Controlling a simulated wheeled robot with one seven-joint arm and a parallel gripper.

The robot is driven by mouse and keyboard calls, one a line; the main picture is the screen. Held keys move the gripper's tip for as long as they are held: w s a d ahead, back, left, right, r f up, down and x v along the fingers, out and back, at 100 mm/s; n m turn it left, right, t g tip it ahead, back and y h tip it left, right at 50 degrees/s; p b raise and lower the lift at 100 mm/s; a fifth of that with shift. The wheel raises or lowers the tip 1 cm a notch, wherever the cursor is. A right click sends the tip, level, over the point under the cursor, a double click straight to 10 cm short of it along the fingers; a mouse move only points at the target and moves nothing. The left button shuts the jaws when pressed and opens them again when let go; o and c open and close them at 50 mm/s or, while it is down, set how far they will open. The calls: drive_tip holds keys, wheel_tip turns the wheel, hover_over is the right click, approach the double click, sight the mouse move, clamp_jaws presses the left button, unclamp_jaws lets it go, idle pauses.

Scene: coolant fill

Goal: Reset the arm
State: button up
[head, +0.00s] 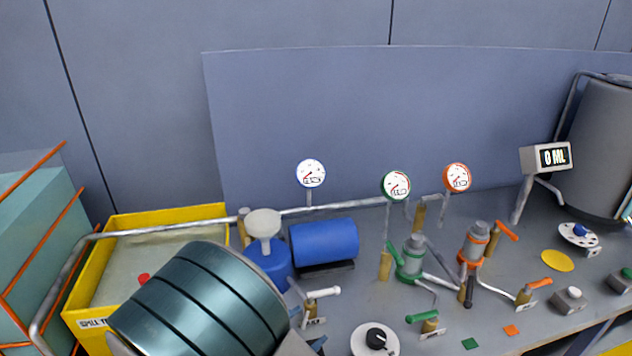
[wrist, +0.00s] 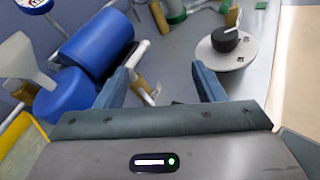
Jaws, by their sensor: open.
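My gripper (wrist: 160,80) is open, with its two blue fingers spread wide and nothing between them in the wrist view. In the head view my teal arm covers the lower left, and most of the gripper is hidden behind it. A white-handled valve (head: 315,306) stands close to the gripper; its white handle also shows between the fingers in the wrist view (wrist: 139,52), beyond the tips. The blue pump with a white funnel (head: 268,262) and the blue cylinder (head: 325,241) are just left of the gripper.
A black-knobbed dial (head: 375,340) lies right of the gripper. A yellow spill tray (head: 88,270) is at left. A display reading 0 ML (head: 546,158) stands before a grey tank (head: 603,150).

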drive_tip(key=s+d+r+m+g+y, duration=0.1)
drive_tip(key=s+d+r+m+g, duration=0.2)
drive_tip(key=d+m+g, duration=0.3)
drive_tip(key=s+d+r+m+g+y, duration=0.15)
drive_tip(key=d+m+g, duration=0.25)
drive_tip(key=d+m, duration=0.4)
drive_tip(key=s+d+r+m+t+y, duration=0.1)
drive_tip(key=s+d+r+m+y, duration=0.3)
drive_tip(key=r+m, duration=0.5)
drive_tip(key=s+m+y, duration=0.1)
drive_tip(key=s+y, duration=0.1)
drive_tip(key=y, duration=0.1)
drive_tip(key=shift+m+t, duration=0.3)
drive_tip(key=shift+t, duration=0.1)
